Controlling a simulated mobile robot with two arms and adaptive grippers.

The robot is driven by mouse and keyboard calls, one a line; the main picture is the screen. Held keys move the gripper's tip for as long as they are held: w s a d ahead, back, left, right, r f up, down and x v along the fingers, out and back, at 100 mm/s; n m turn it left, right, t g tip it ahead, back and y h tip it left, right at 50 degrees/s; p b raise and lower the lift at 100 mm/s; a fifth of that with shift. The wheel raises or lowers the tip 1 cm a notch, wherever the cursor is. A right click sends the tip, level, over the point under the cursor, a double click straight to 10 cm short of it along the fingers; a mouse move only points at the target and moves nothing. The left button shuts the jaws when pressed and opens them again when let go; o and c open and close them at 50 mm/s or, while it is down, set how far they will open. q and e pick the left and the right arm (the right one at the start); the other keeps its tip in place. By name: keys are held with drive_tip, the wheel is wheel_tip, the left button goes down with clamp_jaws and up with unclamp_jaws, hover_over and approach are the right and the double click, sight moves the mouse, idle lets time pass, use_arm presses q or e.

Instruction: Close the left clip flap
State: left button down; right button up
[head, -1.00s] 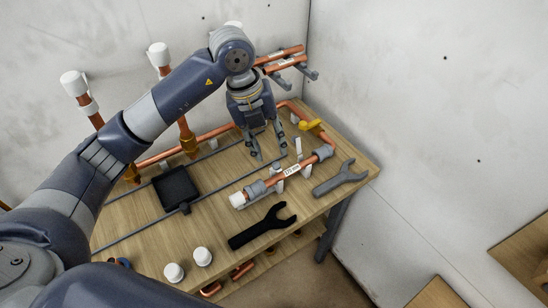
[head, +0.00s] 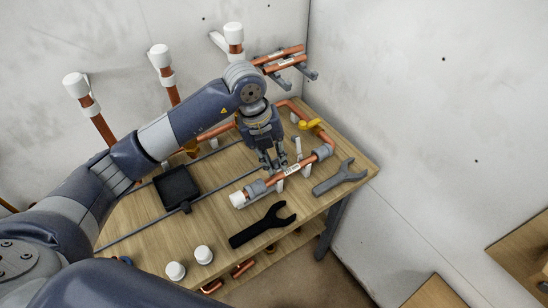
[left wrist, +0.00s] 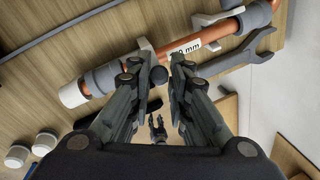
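A copper pipe (head: 289,169) with a white label lies along the front right of the bench, and also shows in the left wrist view (left wrist: 170,53). The left white clip (left wrist: 146,46) stands at this pipe; its flap's position is unclear. A second white clip (head: 298,148) farther right has an upright part, also in the left wrist view (left wrist: 207,19). My left gripper (head: 274,168) points down just behind the pipe, near the left clip. Its fingers (left wrist: 159,74) are apart with nothing held. A small dark pronged shape between them below may be my right gripper.
A black wrench (head: 262,225) and a grey wrench (head: 340,178) lie beside the pipe. A black tray (head: 177,188), two white caps (head: 203,255) and a yellow-handled valve (head: 310,124) are also on the bench. White-capped upright pipes (head: 93,106) stand behind.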

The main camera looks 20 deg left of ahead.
use_arm(q)
drive_tip(key=shift+f, duration=0.1)
drive_tip(key=shift+s+d+f+t+y+b, duration=0.3)
drive_tip(key=shift+t+y+b, duration=0.25)
drive_tip(key=shift+b, duration=0.3)
drive_tip(key=t+y+b, duration=0.1)
drive_tip(key=b, duration=0.1)
drive_tip(key=d+f+y+b, duration=0.1)
drive_tip(key=b, duration=0.1)
drive_tip(key=shift+s+d+m+t+y, duration=0.15)
drive_tip(key=shift+s+m+t+y, duration=0.15)
drive_tip(key=shift+s+t, duration=0.1)
drive_tip(key=shift+s+d+y+b, duration=0.1)
drive_tip(key=shift+y+b, duration=0.15)
drive_tip(key=shift+b, duration=0.2)
drive_tip(key=shift+s+d+f+t+y, duration=0.1)
drive_tip(key=shift+s+d+t+y, duration=0.05)
drive_tip(key=shift+t+y, duration=0.4)
drive_tip(key=shift+s+d+f+t+y, duration=0.15)
drive_tip(key=shift+f+t+y, duration=0.1)
drive_tip(key=shift+t+y, duration=0.25)
drive_tip(key=shift+f, duration=0.15)
drive_tip(key=c, duration=1.5)
unclamp_jaws()
drive_tip(key=shift+c, duration=0.2)
